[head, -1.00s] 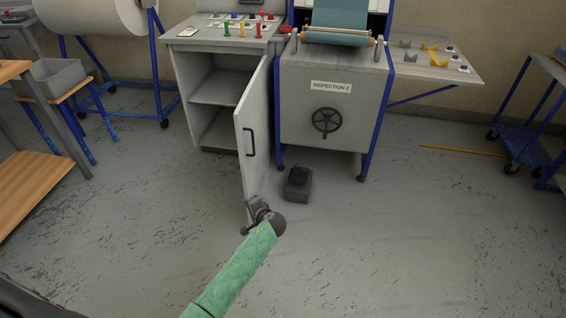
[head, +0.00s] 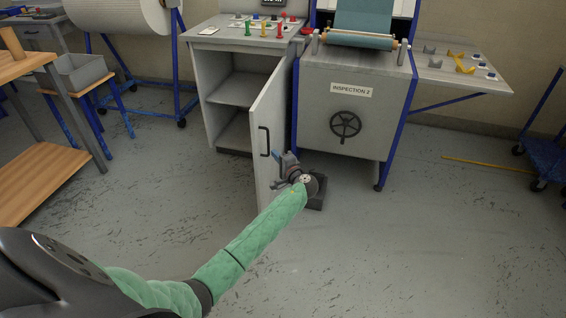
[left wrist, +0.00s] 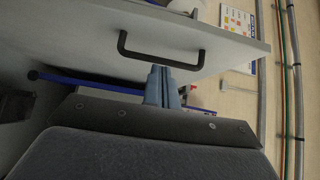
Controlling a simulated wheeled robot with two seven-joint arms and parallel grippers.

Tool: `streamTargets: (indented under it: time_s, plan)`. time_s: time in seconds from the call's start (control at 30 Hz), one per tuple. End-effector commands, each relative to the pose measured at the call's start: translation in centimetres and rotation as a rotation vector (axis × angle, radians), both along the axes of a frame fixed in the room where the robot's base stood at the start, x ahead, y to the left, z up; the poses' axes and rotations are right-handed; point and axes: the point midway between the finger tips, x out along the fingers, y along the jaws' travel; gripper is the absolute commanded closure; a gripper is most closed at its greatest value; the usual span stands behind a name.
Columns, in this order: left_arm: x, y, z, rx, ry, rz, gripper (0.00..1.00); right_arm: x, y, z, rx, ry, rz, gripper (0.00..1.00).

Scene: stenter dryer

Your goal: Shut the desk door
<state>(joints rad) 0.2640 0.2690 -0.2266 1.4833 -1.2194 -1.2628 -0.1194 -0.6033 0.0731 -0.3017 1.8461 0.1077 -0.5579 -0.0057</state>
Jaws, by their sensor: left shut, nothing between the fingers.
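The grey desk (head: 238,48) stands at the upper left of centre with its cabinet open, and two empty shelf spaces (head: 232,90) show inside. Its door (head: 266,112) is swung wide open toward me, hinged at the right, with a black bar handle (head: 264,141) on its outer face. My left gripper (head: 282,170) is at the outer face of the door, low and right of the handle. Its fingers are shut and empty. In the left wrist view the handle (left wrist: 161,62) lies just beyond the shut fingertips (left wrist: 162,72); whether they touch the door is unclear. My right gripper is out of view.
The inspection machine (head: 352,110) with a handwheel stands close right of the door. A wooden table (head: 35,120) is at left. The floor in front is clear.

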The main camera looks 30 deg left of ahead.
Motion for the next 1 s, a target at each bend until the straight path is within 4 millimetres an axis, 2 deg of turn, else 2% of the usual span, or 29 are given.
streamTargets:
  time_s: [0.13, 0.4, 1.0]
  plan:
    - [1.2, 2.3, 0.1, 0.002, 0.001, 0.001, 1.0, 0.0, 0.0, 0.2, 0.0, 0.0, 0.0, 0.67]
    - [0.1, 5.2, -0.1, 0.0, 0.001, 0.0, 1.0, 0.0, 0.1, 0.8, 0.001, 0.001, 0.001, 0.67]
    - [-0.2, 6.0, -0.1, 0.0, 0.002, -0.008, 1.0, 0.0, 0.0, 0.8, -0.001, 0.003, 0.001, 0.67]
